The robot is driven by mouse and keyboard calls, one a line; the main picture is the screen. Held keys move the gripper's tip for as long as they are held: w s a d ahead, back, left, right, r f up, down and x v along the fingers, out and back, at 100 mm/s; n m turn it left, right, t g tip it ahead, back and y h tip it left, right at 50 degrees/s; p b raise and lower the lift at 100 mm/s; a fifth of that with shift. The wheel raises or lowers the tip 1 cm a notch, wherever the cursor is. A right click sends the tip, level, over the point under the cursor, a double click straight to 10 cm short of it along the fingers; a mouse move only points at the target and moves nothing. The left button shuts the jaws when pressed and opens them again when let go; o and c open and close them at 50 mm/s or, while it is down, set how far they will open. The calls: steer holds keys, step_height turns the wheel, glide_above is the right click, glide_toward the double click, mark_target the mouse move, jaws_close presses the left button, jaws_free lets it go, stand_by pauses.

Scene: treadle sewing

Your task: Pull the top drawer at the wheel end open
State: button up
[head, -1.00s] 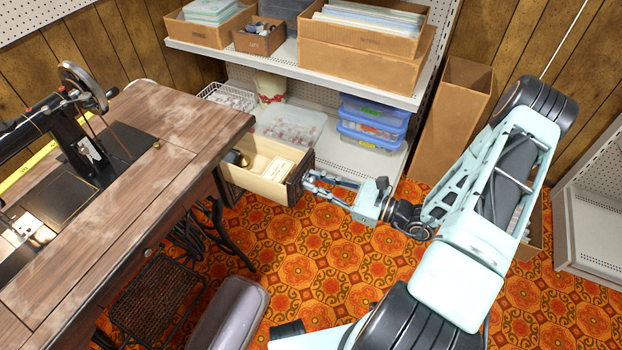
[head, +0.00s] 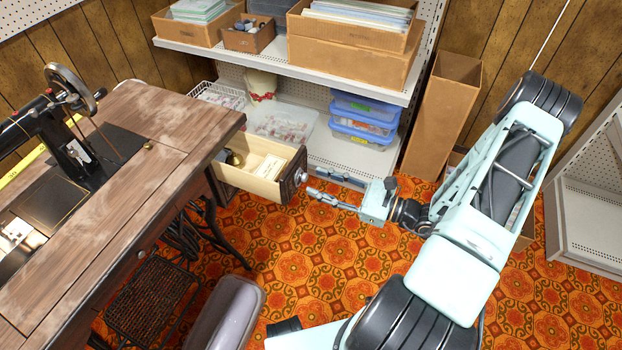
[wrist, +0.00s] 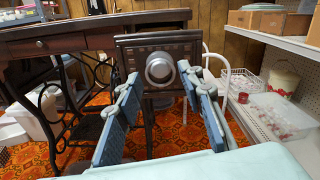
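The wooden top drawer (head: 262,184) at the wheel end stands pulled out from under the sewing table (head: 150,160), with its pale inside and contents showing. Its dark carved front also faces me in the wrist view (wrist: 130,60). The round metal knob (wrist: 159,70) is on that front. My gripper (head: 322,183) is open and empty, just right of the drawer front in the head view. In the wrist view the blue-grey fingers (wrist: 163,85) are spread to either side below the knob, and no finger visibly grips it.
The black sewing machine with its handwheel (head: 75,88) stands on the table. A shelf unit (head: 345,160) with boxes and bins is behind the drawer. A grey seat (head: 225,318) is at the front. Patterned floor (head: 330,270) is clear around the gripper.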

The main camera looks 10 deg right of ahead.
steer(key=v, duration=0.8)
steer(key=shift+s, duration=0.2)
steer(key=shift+d, duration=0.1)
